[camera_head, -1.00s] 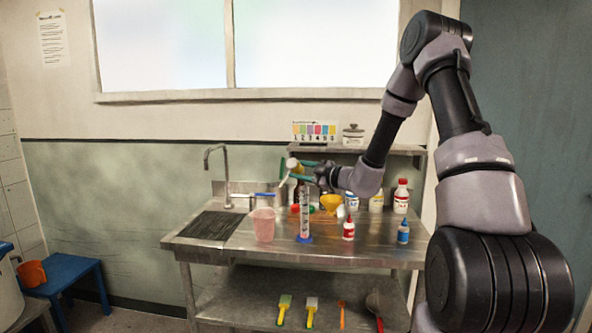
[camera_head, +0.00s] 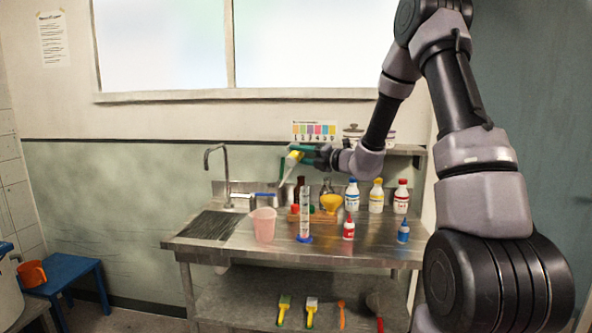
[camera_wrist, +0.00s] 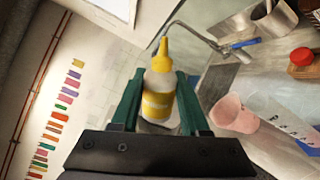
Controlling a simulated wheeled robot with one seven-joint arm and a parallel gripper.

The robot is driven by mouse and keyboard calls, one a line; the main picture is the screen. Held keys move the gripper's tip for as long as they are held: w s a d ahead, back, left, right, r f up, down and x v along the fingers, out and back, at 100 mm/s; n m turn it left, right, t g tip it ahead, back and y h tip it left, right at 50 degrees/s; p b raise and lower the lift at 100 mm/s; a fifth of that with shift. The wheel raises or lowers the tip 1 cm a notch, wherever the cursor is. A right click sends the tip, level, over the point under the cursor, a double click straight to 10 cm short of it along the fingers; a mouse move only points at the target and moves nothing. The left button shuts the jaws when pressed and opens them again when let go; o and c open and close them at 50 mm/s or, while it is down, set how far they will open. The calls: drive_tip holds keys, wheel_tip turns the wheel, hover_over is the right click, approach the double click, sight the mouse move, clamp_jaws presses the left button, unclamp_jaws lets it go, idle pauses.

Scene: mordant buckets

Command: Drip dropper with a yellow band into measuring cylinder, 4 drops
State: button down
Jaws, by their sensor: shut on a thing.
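The dropper with a yellow band (camera_wrist: 158,103) is a pale bottle with a yellow nozzle, held between the green fingers of my gripper (camera_wrist: 157,100). In the head view the dropper (camera_head: 293,160) is tilted, in the air above the bench and a little left of the measuring cylinder (camera_head: 306,205). The cylinder is tall, clear and upright on a blue base. My gripper (camera_head: 296,157) is shut on the dropper, higher than the cylinder's mouth. In the wrist view the cylinder (camera_wrist: 283,121) lies to the lower right, apart from the dropper. No drop is visible.
A pink beaker (camera_head: 264,225) stands left of the cylinder. A red dropper bottle (camera_head: 348,229) and a blue one (camera_head: 403,231) stand to its right. The sink (camera_head: 209,225) and tap (camera_head: 224,165) are at the left.

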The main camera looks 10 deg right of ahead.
wheel_tip(320, 180, up, 2)
drive_tip(key=n, duration=0.5)
drive_tip(key=shift+r, duration=0.25)
drive_tip(key=n, duration=0.2)
drive_tip(key=r+n, duration=0.1)
drive_tip(key=shift+n, duration=0.4)
drive_tip(key=n, duration=0.2)
drive_tip(key=r+n, duration=0.1)
drive_tip(key=shift+r+n, duration=0.15)
drive_tip(key=shift+n, duration=0.25)
drive_tip(key=shift+d, duration=0.1)
